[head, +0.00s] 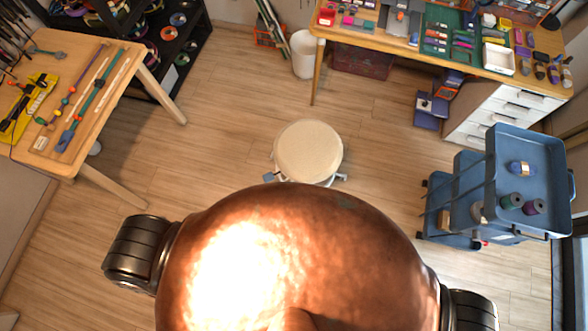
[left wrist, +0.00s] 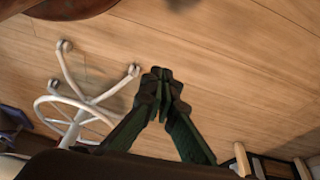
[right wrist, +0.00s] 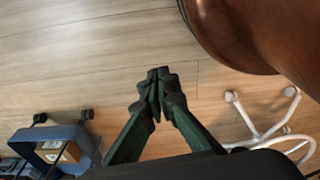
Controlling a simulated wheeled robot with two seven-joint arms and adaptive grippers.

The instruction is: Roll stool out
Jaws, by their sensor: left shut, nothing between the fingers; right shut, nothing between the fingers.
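The stool has a round cream seat (head: 308,151) and stands on the open floor just ahead of my body in the head view. Its white wheeled base (left wrist: 82,100) with a foot ring shows at the left of the left wrist view. Part of the base (right wrist: 265,130) also shows at the right of the right wrist view. My left gripper (left wrist: 160,76) is shut and empty, apart from the stool base. My right gripper (right wrist: 158,74) is shut and empty, also apart from the base. Neither gripper shows in the head view.
A wooden table (head: 136,62) with cords stands at left, a long desk (head: 395,50) with a white drawer unit (head: 505,104) at the back. A blue cart (head: 505,205) with spools stands at right. A white bin (head: 303,54) is at the back. Floor around the stool is clear.

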